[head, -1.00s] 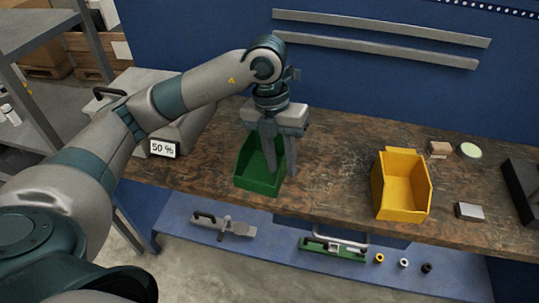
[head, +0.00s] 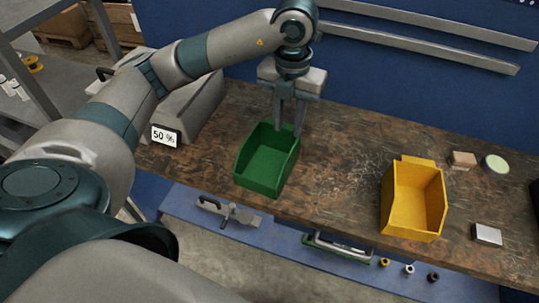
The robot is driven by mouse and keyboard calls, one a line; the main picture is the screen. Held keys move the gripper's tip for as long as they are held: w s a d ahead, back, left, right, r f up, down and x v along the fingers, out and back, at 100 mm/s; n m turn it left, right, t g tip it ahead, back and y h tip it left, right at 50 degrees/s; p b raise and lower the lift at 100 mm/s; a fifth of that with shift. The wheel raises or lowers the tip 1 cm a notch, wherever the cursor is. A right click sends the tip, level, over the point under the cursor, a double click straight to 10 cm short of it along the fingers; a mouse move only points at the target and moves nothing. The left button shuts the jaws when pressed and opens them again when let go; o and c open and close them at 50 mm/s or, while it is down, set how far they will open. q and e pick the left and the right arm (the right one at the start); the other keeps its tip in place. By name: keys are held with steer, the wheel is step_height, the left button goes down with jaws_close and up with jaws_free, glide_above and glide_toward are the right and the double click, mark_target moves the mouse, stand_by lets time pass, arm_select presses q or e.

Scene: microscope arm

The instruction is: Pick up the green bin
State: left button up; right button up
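The green bin (head: 266,168) stands upright on the wooden workbench, left of centre, with its open top facing up. It looks empty. My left gripper (head: 288,131) points down at the bin's far right rim, with a gap between its two fingers. The fingertips overlap the rim in the picture. I cannot tell whether they touch it. My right gripper is not in view.
A yellow bin (head: 413,205) stands to the right on the workbench (head: 335,180). A grey device with a 50 % display (head: 165,136) stands left.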

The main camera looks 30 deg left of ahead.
mark_target(288, 158)
arm_select(q)
steer(key=shift+w+f+p, duration=0.15)
steer(key=shift+f+p, duration=1.95)
steer(key=shift+f, duration=4.1)
steer(key=shift+w+d+f+p, duration=0.1)
steer(key=shift+d+f+p, duration=0.1)
steer(key=shift+f+p, duration=0.45)
steer(key=f, duration=0.1)
steer(key=p, duration=0.1)
steer(key=f, duration=0.1)
steer(key=shift+w+d+f+p, duration=0.15)
steer(key=shift+w+f+p, duration=0.1)
steer(key=shift+f+p, duration=0.15)
steer(key=shift+f, duration=0.55)
